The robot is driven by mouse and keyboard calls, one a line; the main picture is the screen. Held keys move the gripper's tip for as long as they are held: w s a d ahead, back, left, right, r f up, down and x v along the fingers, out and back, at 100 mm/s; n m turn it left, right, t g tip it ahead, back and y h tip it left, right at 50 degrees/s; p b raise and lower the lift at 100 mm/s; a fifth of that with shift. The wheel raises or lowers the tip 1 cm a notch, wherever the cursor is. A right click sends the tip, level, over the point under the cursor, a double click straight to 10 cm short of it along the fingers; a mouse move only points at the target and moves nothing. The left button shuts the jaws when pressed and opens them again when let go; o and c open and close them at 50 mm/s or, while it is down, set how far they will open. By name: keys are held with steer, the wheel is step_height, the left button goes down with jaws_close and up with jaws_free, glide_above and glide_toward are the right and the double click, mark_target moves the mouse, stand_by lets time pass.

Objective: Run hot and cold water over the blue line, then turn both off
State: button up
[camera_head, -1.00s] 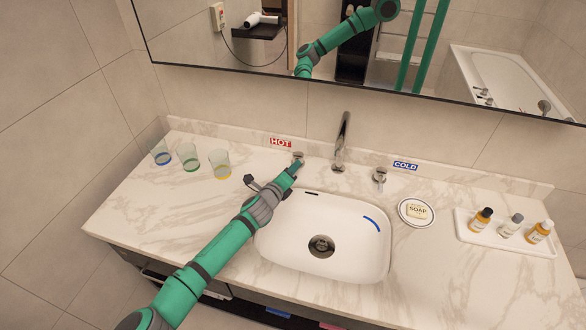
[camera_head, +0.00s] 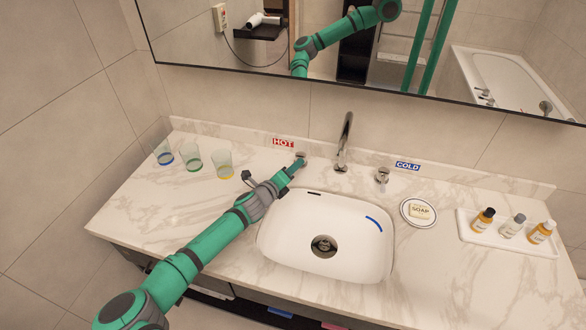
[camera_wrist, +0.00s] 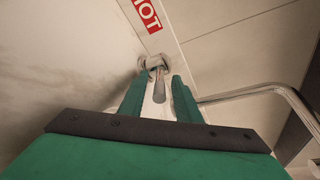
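The hot handle (camera_head: 301,155) stands left of the spout (camera_head: 344,142), below the red HOT label (camera_head: 283,142). My gripper (camera_head: 298,164) is at this handle. In the wrist view, the fingers of my gripper (camera_wrist: 158,92) are apart, with the hot handle (camera_wrist: 154,63) between their tips; contact is unclear. The cold handle (camera_head: 382,175) stands free right of the spout, by the blue COLD label (camera_head: 407,166). The blue line (camera_head: 374,223) is a short curved mark on the basin's right inner wall. I see no water stream from the spout.
The white basin (camera_head: 290,262) has a round drain (camera_head: 323,246). Several glasses (camera_head: 191,157) stand at the left. A soap dish (camera_head: 419,212) and a tray (camera_head: 481,235) with small bottles are at the right. A mirror (camera_head: 300,45) hangs above.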

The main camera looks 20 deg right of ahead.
steer(key=v, duration=1)
steer(key=shift+s+a, duration=0.2)
steer(key=shift+a, duration=0.15)
